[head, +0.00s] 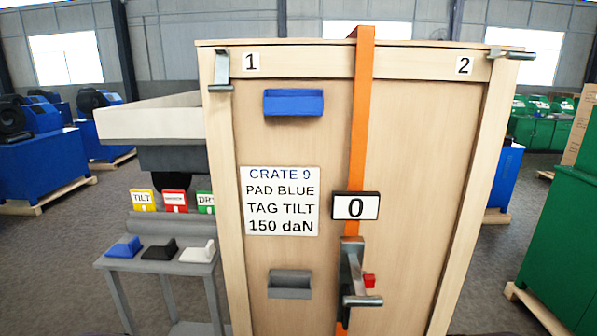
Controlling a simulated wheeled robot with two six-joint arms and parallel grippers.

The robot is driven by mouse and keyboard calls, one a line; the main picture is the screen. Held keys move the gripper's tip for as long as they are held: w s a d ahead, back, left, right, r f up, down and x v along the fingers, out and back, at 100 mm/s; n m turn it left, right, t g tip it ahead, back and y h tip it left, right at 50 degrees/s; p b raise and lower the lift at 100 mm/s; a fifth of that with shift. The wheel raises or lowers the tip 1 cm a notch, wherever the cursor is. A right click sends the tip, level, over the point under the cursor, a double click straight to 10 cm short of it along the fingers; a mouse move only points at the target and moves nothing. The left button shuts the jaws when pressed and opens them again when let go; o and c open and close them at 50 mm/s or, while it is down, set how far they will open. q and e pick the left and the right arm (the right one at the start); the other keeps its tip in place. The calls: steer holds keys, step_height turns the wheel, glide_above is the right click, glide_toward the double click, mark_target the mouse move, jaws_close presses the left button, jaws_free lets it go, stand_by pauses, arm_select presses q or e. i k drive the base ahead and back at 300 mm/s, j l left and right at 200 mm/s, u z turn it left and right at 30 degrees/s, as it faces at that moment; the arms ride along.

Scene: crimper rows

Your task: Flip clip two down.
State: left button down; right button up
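Clip two (514,55) is a grey metal clip at the top right corner of the wooden crate (415,150), beside the label 2 (464,66). Its arm sticks out level to the right, past the crate's edge. Clip one (221,72), beside the label 1 (251,62) at the top left corner, hangs down along the crate's front. Neither of my grippers shows in the head view.
An orange strap (362,110) runs down the crate front to a metal ratchet (352,275) below a display reading 0 (356,206). A blue holder (293,102) and a grey holder (290,284) are on the front. A grey stand (165,262) with pads and tags is at left.

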mark_target(507, 57)
steer(key=z, duration=1.25)
